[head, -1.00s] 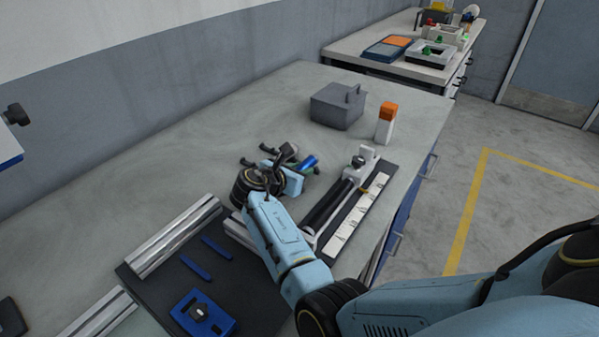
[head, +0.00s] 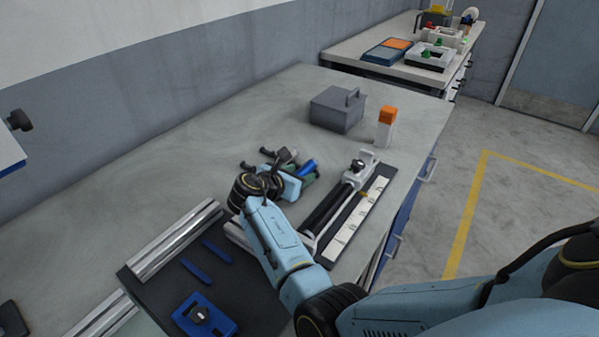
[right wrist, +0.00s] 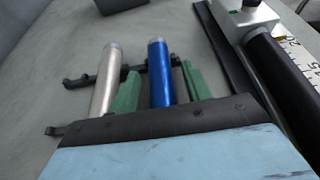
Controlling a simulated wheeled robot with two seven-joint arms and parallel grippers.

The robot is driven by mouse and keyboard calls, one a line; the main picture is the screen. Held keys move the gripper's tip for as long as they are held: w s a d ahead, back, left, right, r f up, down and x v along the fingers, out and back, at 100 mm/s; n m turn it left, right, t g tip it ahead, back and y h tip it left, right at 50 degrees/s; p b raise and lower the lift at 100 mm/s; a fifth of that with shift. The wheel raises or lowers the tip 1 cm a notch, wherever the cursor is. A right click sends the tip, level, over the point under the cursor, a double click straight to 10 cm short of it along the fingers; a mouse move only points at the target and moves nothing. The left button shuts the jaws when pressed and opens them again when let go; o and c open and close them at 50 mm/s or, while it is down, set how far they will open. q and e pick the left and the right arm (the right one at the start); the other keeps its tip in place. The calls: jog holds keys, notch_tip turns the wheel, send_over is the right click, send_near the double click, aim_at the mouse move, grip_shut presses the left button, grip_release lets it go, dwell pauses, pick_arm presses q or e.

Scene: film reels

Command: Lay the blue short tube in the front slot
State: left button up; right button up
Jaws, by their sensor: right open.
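The blue short tube (right wrist: 160,75) lies across a black rack (right wrist: 76,82), also in the head view (head: 309,166). A silver tube (right wrist: 106,80) lies beside it on the left in the right wrist view. My right gripper (right wrist: 160,70) is open, with one green finger on each side of the blue tube; contact cannot be told. The silver tube is outside the left finger. In the head view my right gripper (head: 299,178) covers much of the rack and the tubes' near ends. Which slot is the front one is not clear. My left gripper is out of view.
A long device with a black roller (head: 328,206) and white ruler strip (head: 357,212) lies close to the right of my gripper. A grey box (head: 335,110) and an orange-topped bottle (head: 386,127) stand farther back. A dark mat with a blue block (head: 205,316) lies in front.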

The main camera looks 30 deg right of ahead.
jog(key=p+v, duration=0.1)
jog(key=v, duration=0.1)
jog(key=p+v, duration=0.3)
jog(key=v, duration=0.1)
jog(key=shift+d+r, duration=0.15)
jog(key=shift+r, duration=0.1)
jog(key=p+v, duration=0.2)
jog(key=v, duration=0.1)
jog(key=shift+s+a+p, duration=0.1)
jog(key=shift+a+p, duration=0.25)
pick_arm(q)
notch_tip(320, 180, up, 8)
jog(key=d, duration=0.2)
jog(key=shift+p, duration=0.35)
pick_arm(e)
jog(key=shift+v, duration=0.8)
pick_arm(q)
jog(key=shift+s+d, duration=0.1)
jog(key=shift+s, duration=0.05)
pick_arm(e)
jog(key=shift+f, duration=0.15)
